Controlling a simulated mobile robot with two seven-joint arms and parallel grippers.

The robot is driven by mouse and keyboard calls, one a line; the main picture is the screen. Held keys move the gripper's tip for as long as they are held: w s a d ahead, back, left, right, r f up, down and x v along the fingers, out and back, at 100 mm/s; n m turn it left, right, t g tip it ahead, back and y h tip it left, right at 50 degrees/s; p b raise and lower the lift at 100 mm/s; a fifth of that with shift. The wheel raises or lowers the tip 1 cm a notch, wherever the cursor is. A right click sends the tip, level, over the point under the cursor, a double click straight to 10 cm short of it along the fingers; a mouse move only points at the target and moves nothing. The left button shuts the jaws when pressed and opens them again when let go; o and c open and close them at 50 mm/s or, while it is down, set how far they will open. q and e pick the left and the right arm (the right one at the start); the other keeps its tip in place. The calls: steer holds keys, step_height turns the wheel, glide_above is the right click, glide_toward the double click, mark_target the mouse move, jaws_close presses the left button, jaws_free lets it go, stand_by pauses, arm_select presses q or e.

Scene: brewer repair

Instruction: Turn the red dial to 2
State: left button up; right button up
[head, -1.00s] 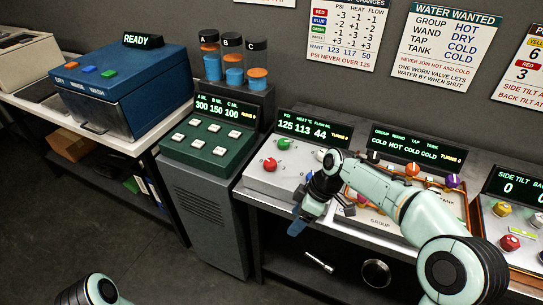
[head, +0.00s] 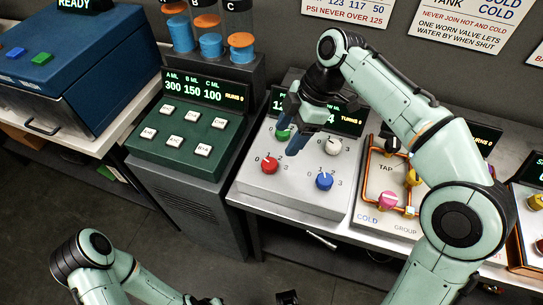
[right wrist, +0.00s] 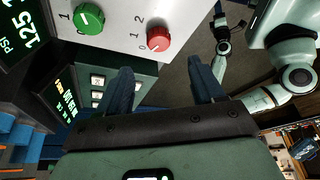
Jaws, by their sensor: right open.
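The red dial (head: 269,166) sits at the front left of the light grey dial panel (head: 290,196). Small numbers ring it; its white mark seems to point toward 0. It also shows in the right wrist view (right wrist: 158,38), ahead of the fingers. My right gripper (head: 289,138) is open and empty, with its dark blue fingers above the panel near the green dial (head: 283,132), behind and right of the red dial. It does not touch the red dial. My left arm shows at the bottom left of the head view; its jaws cannot be made out.
A white dial (head: 332,146) and a blue dial (head: 324,181) share the panel. The panel's display is partly hidden by my right arm. A green button console (head: 178,135) stands left. A copper-pipe board (head: 372,222) lies right. The panel's front strip is clear.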

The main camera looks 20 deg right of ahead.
mark_target(271, 163)
steer(key=b+x, duration=0.1)
steer(key=x, duration=0.9)
steer(key=shift+w+b, duration=0.15)
steer(key=shift+b, duration=0.15)
steer(key=shift+c, duration=0.3)
steer(key=c, duration=1)
